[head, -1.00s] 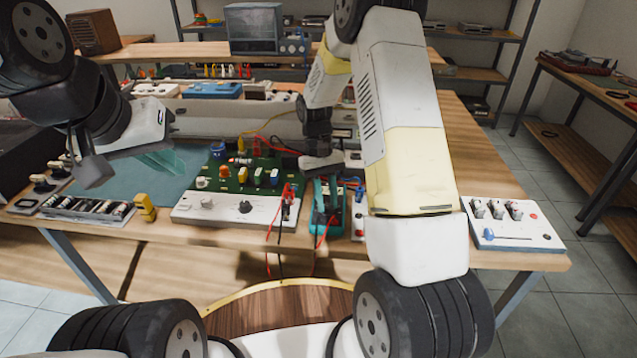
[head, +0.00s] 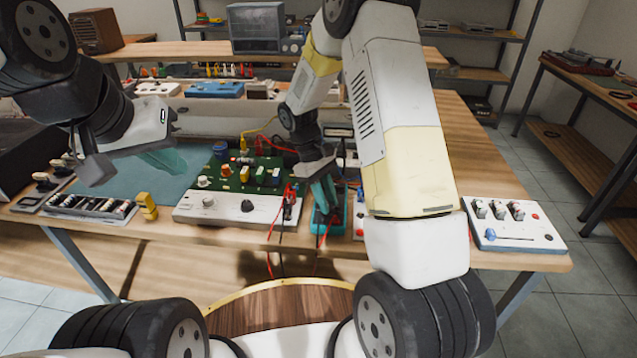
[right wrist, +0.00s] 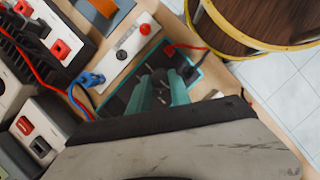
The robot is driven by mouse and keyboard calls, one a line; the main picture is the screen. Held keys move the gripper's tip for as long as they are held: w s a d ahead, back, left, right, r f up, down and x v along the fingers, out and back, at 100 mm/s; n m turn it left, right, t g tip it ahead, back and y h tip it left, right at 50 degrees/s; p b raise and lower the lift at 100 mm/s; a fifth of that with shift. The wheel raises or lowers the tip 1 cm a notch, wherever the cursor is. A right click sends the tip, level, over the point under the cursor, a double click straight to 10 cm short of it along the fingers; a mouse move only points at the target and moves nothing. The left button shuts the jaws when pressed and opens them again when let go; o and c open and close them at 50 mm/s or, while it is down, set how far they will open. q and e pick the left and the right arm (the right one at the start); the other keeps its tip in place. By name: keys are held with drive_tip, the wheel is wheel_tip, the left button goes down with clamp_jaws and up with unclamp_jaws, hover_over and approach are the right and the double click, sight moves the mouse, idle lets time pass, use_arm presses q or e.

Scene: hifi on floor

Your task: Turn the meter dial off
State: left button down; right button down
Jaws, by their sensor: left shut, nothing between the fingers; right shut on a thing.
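The meter (head: 330,226) has a teal case and stands on the bench near its front edge. In the right wrist view the meter (right wrist: 115,104) shows a dark face with red and black plugs at one end. My right gripper (head: 328,203) is pointed down onto it. Its teal fingers (right wrist: 163,98) are shut on a small dark thing at the meter's face, which looks like the dial. The fingers hide most of the dial, so its setting cannot be read. My left gripper (head: 172,162) is shut and empty above the blue-green mat, away from the meter.
A white panel with a green circuit board (head: 240,178) stands left of the meter, with red and black leads hanging over the bench edge. A yellow object (head: 147,206) and a rack of parts (head: 92,206) are further left. A white switch panel (head: 513,225) lies at right.

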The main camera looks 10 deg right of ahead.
idle(0.3)
drive_tip(key=c, duration=1.2)
unclamp_jaws()
drive_tip(key=v, duration=0.7)
drive_tip(key=shift+w+a+r, duration=0.15)
drive_tip(key=shift+r, duration=0.2)
drive_tip(key=s+d+r+m+t+y, duration=0.1)
drive_tip(key=s+r+m+t, duration=0.1)
drive_tip(key=s+r, duration=0.35)
drive_tip(key=s+d+r+m+t+y, duration=0.1)
drive_tip(key=s+r+t+y, duration=0.1)
drive_tip(key=r, duration=0.7)
drive_tip(key=s+r+m+t, duration=0.1)
drive_tip(key=s+r+t, duration=0.1)
drive_tip(key=s, duration=0.2)
drive_tip(key=s+r+m+t+y, duration=0.1)
drive_tip(key=s+r+m, duration=0.1)
drive_tip(key=s, duration=0.2)
drive_tip(key=s+r+m+t+y, duration=0.1)
drive_tip(key=s+r+t, duration=0.1)
drive_tip(key=s, duration=0.3)
drive_tip(key=shift+s+d+r+m+t, duration=0.1)
drive_tip(key=shift+d+r+m+t, duration=0.05)
drive_tip(key=shift+d+m+t, duration=0.15)
